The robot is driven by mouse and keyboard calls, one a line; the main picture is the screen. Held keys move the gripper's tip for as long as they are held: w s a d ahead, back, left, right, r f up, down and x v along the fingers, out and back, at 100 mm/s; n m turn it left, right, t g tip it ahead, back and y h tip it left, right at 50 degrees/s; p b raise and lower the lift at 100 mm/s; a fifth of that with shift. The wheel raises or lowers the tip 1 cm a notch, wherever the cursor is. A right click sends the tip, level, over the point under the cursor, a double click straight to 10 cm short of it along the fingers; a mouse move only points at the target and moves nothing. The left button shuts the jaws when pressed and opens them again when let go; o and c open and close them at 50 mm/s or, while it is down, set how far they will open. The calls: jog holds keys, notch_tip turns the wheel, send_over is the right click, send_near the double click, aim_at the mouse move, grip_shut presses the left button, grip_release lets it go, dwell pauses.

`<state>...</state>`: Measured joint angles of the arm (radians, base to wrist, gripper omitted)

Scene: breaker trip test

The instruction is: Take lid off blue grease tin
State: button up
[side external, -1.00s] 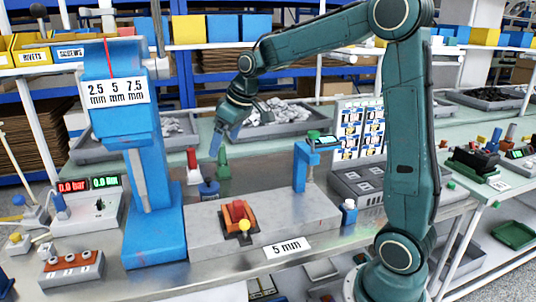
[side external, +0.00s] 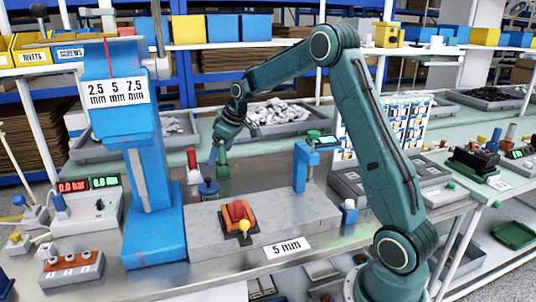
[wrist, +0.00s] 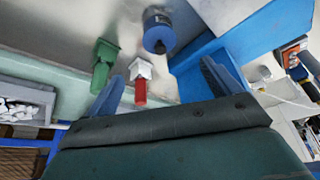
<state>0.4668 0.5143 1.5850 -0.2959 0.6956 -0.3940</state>
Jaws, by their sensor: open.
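I cannot make out the seam between lid and tin.
A red-topped white bottle (side external: 193,167) and a green bottle (side external: 223,170) stand close behind the tin. The tall blue press (side external: 155,215) is to its left. The grey block (side external: 290,222) with an orange-and-red part (side external: 239,217) is to its right.

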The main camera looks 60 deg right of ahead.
send_over(217, 188)
jog(key=shift+w+f, duration=0.1)
jog(key=shift+f, duration=3.5)
jog(key=shift+x, duration=2.6)
jog(key=c, duration=1.1)
